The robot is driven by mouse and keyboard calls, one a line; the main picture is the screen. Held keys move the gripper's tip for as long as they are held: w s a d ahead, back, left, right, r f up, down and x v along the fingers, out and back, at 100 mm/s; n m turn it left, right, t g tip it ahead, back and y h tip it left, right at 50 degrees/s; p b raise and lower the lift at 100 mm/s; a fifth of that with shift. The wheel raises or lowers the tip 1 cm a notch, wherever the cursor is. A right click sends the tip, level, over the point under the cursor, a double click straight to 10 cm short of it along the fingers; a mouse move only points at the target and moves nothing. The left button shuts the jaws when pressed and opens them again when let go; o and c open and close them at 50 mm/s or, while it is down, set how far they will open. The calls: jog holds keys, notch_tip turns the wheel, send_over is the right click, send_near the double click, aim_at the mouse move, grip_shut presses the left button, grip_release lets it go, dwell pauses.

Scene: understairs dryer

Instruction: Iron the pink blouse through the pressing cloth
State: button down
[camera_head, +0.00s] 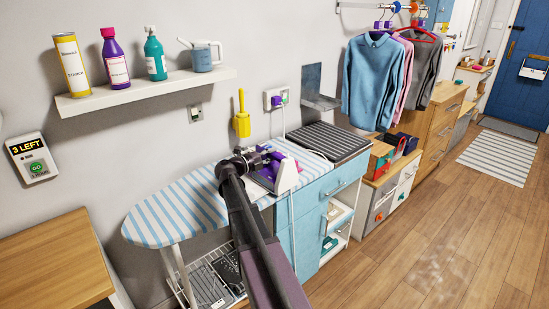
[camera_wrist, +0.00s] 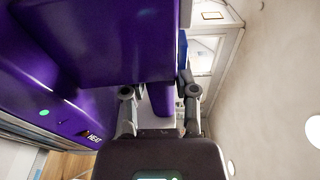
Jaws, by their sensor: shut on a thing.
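The purple and white iron (camera_head: 287,176) is at the right end of the striped ironing board (camera_head: 165,215), partly hidden by my arm. My gripper (camera_head: 250,160) is at the iron. In the wrist view my gripper (camera_wrist: 160,108) is shut on the iron's purple handle, and the purple iron body (camera_wrist: 105,40) fills much of the picture. I cannot tell whether the iron touches its rest. A pink garment (camera_head: 405,75), likely the blouse, hangs between a blue shirt (camera_head: 370,85) and a grey one (camera_head: 425,70). I cannot make out a pressing cloth.
A wall shelf (camera_head: 145,94) holds bottles and a small watering can (camera_head: 202,57). A panel (camera_head: 32,158) reads "3 LEFT". A blue cabinet (camera_head: 305,238) stands under the board's right end. A cord runs to the wall socket (camera_head: 276,99). The board's left part is bare; floor at right is open.

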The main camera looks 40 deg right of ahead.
jog(key=shift+w+a, duration=0.15)
jog(key=shift+w, duration=1.15)
jog(key=shift+w, duration=0.1)
jog(key=shift+w, duration=0.25)
jog(key=shift+s+d, duration=0.15)
jog(key=shift+s, duration=1.15)
jog(key=shift+s+d, duration=0.1)
jog(key=shift+s, duration=1.15)
jog(key=shift+s, duration=0.3)
